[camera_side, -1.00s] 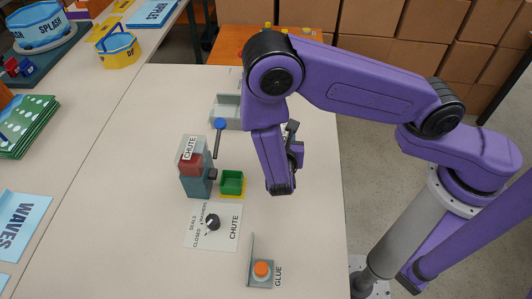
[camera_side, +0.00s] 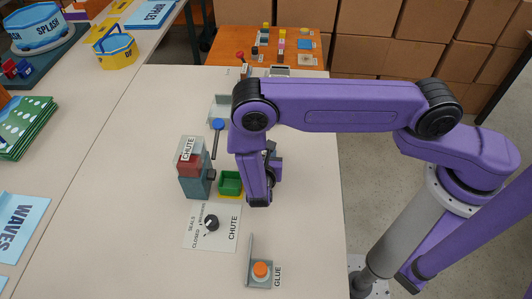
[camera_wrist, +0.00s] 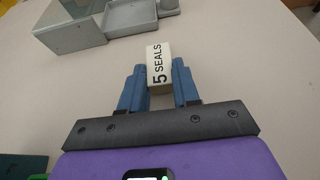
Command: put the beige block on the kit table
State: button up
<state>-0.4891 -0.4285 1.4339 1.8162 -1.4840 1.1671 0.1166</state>
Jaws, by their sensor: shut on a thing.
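A beige block (camera_wrist: 157,68) with a label reading "5 SEALS" sits between the two blue fingers of my gripper (camera_wrist: 157,82) in the wrist view. My gripper is shut on it, with the labelled face showing. In the side view my purple arm hides the fingers and the block. There my wrist is just right of the green bin. An orange table (camera_side: 230,42) at the back holds several small coloured items; it may be the kit table, but no label shows.
A chute (camera_side: 193,183) stands left of the green bin (camera_side: 230,183), with a dial panel (camera_side: 229,238) in front. A glue stand (camera_side: 259,281) is nearer the front. Grey trays (camera_wrist: 130,15) lie beyond the block.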

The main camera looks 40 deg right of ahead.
jog(key=shift+f, duration=0.15)
jog(key=o, duration=1)
